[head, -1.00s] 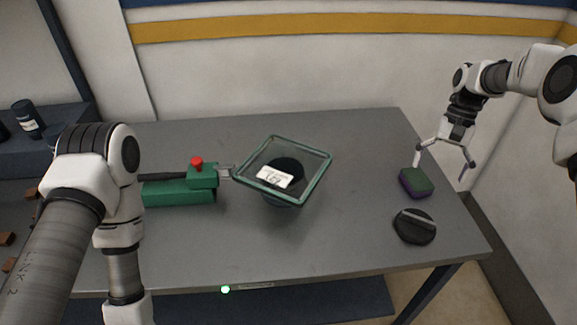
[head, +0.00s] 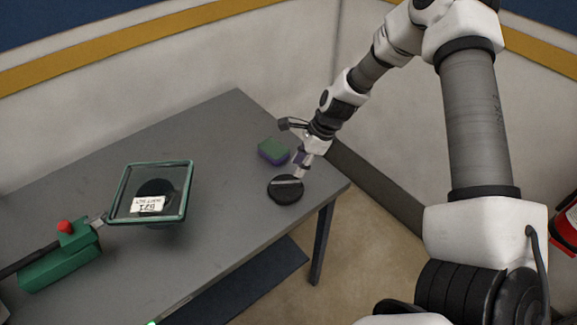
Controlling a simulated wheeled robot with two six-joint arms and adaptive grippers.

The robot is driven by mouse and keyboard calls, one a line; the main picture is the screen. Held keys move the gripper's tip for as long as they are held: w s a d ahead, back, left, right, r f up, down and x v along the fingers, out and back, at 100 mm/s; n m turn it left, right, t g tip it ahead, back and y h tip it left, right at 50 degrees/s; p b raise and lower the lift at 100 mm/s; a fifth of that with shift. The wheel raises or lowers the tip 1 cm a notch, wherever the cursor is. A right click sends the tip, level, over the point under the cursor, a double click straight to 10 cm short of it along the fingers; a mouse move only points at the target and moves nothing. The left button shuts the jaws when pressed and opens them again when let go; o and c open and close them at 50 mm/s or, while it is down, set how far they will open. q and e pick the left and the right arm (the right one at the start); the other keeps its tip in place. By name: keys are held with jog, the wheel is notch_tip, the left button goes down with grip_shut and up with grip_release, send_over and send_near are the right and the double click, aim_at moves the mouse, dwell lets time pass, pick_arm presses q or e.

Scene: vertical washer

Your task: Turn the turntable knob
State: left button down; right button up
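The knob (head: 284,194) is a round black dial with a grey bar across its top, on the right end of the table. My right gripper (head: 291,145) is just above and behind it, with its fingers spread apart. The lower finger comes close to the knob's far edge; I cannot tell whether it touches. A square glass pan with a green rim (head: 122,193) stands tilted on a dark round support, with a white label inside. My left gripper is out of view.
A green and purple sponge (head: 272,151) lies behind the knob, close to the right gripper. A green device with a red button (head: 62,256) is at the left, by the pan. The grey table (head: 222,130) is bare between pan and knob. A red object (head: 566,229) is at the far right.

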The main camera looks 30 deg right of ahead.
aim_at(286, 181)
jog(key=shift+a+f+b, duration=0.1)
jog(key=shift+a+b, duration=0.05)
jog(key=shift+b, duration=0.15)
jog(key=b+x, duration=0.1)
jog(key=x, duration=0.1)
jog(key=b+x, duration=0.1)
jog(key=x, duration=0.1)
jog(key=b+x, duration=0.1)
jog(key=x, duration=0.2)
jog(key=shift+w, duration=0.4)
jog(key=shift+f+b, duration=0.3)
jog(key=shift+b, duration=0.05)
jog(key=shift+s, duration=0.1)
jog(key=shift+r, duration=0.1)
jog(key=shift+a, duration=0.1)
grip_shut()
